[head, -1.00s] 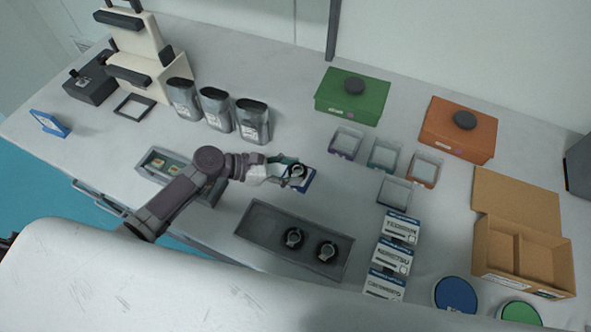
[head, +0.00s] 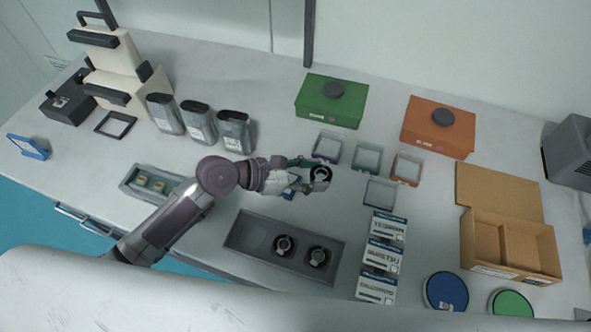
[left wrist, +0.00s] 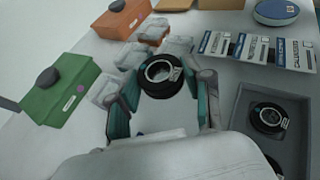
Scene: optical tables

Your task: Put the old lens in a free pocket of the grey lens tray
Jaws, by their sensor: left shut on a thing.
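My left gripper (head: 318,176) is shut on the old lens (head: 321,173), a black ring-shaped lens. In the left wrist view the lens (left wrist: 162,74) sits between the two fingers, held above the table. The grey lens tray (head: 249,222) lies nearer the front edge, below and left of the gripper in the head view. Two black lenses (head: 284,246) (head: 318,256) stand in its middle and right; its left part looks empty. The tray's wall also shows in the left wrist view (left wrist: 236,98), at the right. My right gripper is not in view.
White-blue cartons (head: 383,256) stand right of the tray. Grey canisters (head: 198,123) stand back left.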

